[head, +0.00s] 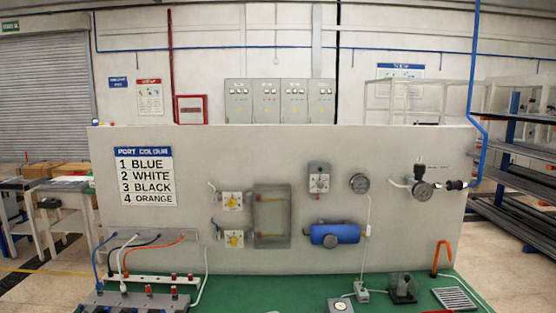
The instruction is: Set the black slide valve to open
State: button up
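A small black fitting (455,185) on the right end of the grey upright panel looks like the black slide valve. It sits at the lower end of the blue air line, just right of a round dark gauge (423,190). It is too small to tell whether the slide stands at open or closed. Another black part (419,170) rises above that gauge, beside a small label too small to read. My gripper is not in view.
The panel (280,155) also carries another gauge (359,183), a grey switch box (319,180), a blue cylinder (335,233) and two yellow-knobbed units. A green bench (270,290) in front holds hoses, a manifold and small devices. Blue shelving (520,170) stands right.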

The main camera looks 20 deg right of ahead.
aim_at(458, 185)
jog(key=z, duration=1.65)
